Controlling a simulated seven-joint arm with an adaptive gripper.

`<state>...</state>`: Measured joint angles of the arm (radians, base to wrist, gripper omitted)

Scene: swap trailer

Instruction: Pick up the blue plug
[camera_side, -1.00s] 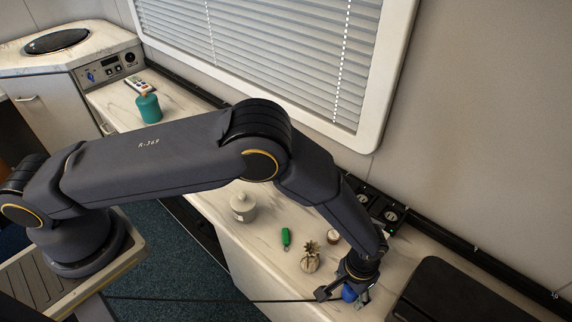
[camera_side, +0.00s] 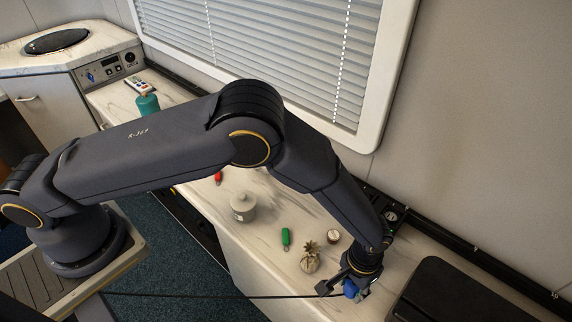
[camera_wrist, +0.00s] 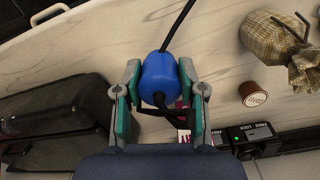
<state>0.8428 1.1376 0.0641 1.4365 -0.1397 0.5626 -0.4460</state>
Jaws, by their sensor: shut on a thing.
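The blue plug (camera_wrist: 160,80) has a black cable running up from it in the wrist view. It sits between the teal-padded fingers of my gripper (camera_wrist: 160,98), which is shut on it. In the side view the plug (camera_side: 351,289) shows at the tip of my gripper (camera_side: 347,287), near the front edge of the counter. Its cable (camera_side: 220,297) stretches left from it. Whether the plug touches the counter is hard to tell.
A pineapple-shaped pouch (camera_side: 310,262), a small brown-sided jar (camera_side: 333,236), a green object (camera_side: 286,238) and a lidded grey pot (camera_side: 243,207) stand left of my gripper. A black case (camera_side: 450,290) is close on the right.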

